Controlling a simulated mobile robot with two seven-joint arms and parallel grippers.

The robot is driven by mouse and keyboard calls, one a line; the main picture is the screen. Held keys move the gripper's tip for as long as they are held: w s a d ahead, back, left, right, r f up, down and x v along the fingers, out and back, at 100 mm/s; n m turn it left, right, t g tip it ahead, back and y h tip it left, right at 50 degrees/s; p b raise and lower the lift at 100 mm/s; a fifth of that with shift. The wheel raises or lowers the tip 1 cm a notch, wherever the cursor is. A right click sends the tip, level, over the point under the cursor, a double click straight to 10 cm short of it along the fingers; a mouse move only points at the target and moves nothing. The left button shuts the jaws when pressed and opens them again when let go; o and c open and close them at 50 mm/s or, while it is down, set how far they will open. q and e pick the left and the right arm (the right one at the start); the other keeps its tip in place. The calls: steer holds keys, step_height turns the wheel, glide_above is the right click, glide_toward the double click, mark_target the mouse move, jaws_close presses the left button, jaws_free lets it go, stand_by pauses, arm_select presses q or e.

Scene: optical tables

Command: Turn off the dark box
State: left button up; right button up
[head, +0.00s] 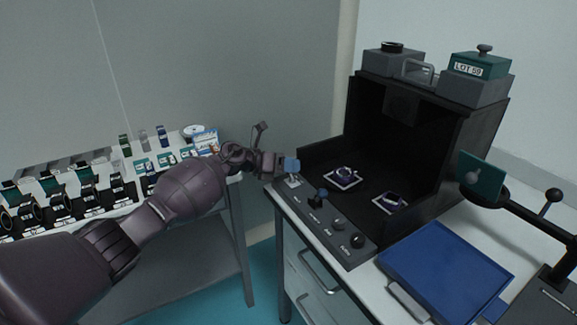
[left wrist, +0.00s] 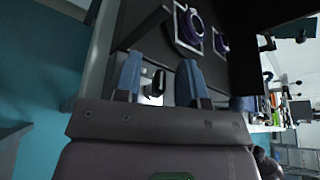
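The dark box (head: 376,128) is a black open-fronted enclosure on the right-hand bench. Its grey control panel (head: 325,222) runs along the front, with small knobs and labels too small to read. A small pale switch plate (head: 292,182) sits at the panel's left end. My left gripper (head: 293,168) is over that end. In the left wrist view, its two blue-grey fingers (left wrist: 159,82) stand apart, with a black switch on a white plate (left wrist: 154,86) showing between them. I cannot tell whether they touch it. My right gripper is not in view.
Two purple-ringed mounts on white-edged plates (head: 343,178) stand inside the box. Containers, one with a green lid (head: 480,65), sit on top. A blue tray (head: 447,272) and a black stand (head: 520,215) are at right. The left table (head: 100,200) holds many small optics.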

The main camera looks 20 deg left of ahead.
arm_select(q)
steer(key=shift+s+a+r, duration=0.25)
steer(key=shift+s+a, duration=0.1)
steer(key=shift+a, duration=0.1)
steer(key=p+v, duration=0.1)
steer(key=v, duration=0.8)
steer(key=shift+s+a+p, duration=0.2)
steer(key=shift+p, duration=0.2)
